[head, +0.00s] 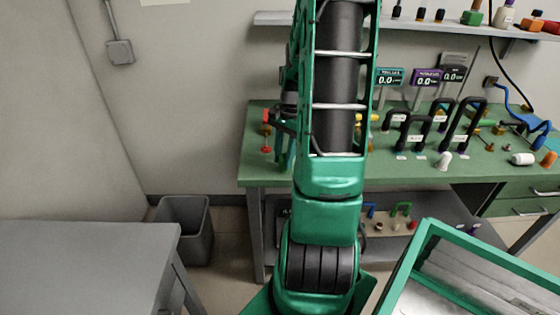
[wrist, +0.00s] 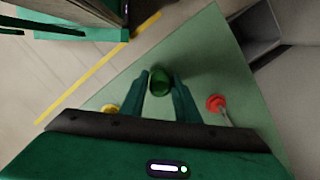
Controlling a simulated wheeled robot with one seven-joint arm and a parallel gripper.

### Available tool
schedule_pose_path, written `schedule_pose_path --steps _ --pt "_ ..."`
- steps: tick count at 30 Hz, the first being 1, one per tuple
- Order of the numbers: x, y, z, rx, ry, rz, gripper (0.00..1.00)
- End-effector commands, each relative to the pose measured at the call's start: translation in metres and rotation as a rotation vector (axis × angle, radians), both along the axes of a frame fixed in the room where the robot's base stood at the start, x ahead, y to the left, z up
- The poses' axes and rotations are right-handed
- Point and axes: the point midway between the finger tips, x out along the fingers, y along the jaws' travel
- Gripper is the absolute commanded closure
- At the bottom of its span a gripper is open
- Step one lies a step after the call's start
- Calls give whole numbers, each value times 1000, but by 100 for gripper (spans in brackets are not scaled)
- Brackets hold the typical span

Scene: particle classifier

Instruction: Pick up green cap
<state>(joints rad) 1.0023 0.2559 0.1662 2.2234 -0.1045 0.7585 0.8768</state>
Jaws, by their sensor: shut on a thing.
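The green cap (wrist: 160,82) is a small dark green cylinder in the wrist view. It sits between the two fingertips of my gripper (wrist: 160,88), which is shut on it. The cap is over the corner of the green workbench (wrist: 207,50); I cannot tell whether it touches the bench top. In the head view my gripper is mostly hidden behind my arm, at the left end of the bench, and the cap cannot be made out.
A red-topped piece (wrist: 215,103) and a yellow piece (wrist: 110,108) lie close on either side. Black handles (head: 463,122), a white bottle (head: 522,159) and other small parts stand further right. A grey bin (head: 186,228) and grey table (head: 85,262) are left.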

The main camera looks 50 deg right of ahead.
Motion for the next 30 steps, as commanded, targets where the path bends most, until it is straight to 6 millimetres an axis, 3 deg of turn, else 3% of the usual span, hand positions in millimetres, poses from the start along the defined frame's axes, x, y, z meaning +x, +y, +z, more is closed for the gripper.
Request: schedule_pose_path --steps 5,12,22,30 --pt "1 0 8 -2 -2 0 93" --pt "1 -1 43 -4 -3 1 93" --pt "-27 58 79 -3 -2 3 93" --pt "-43 92 101 -2 -2 1 93"
